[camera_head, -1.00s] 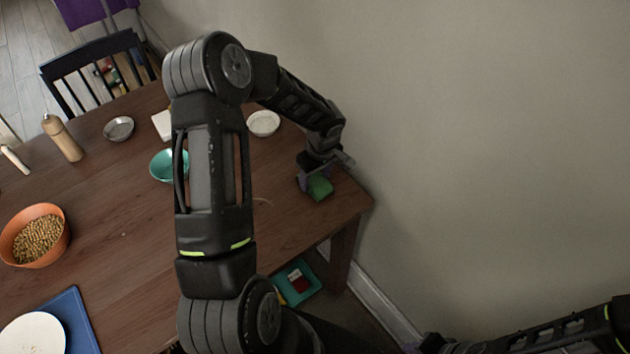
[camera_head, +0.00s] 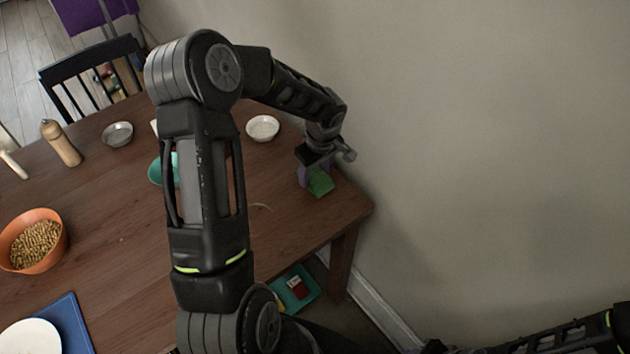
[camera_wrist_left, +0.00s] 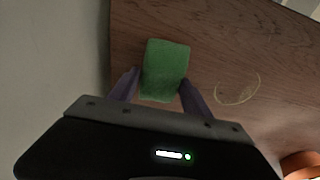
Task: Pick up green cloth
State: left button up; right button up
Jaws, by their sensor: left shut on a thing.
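The green cloth (camera_head: 320,183) is a small green block-like piece near the table's corner by the wall. It also shows in the left wrist view (camera_wrist_left: 165,68), between the two purple fingers. My left gripper (camera_head: 313,180) reaches down to it from above and is shut on it; in the left wrist view the fingertips (camera_wrist_left: 160,84) touch its two sides. I cannot tell whether the cloth is clear of the table. Part of it is hidden behind the fingers in the head view. My right arm shows at the lower right, but its fingers do not show clearly.
The wooden table (camera_head: 120,210) carries a white bowl (camera_head: 262,127), a teal bowl (camera_head: 157,170) partly behind my arm, an orange bowl (camera_head: 33,240) of brown pieces and a pepper mill (camera_head: 61,143). The wall (camera_head: 480,130) is close to the right. A teal tray (camera_head: 296,290) lies below the table.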

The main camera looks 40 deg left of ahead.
aim_at(315, 174)
pick_arm(q)
notch_tip(315, 174, up, 6)
jog(key=shift+f+b, duration=0.1)
jog(key=shift+b, duration=0.3)
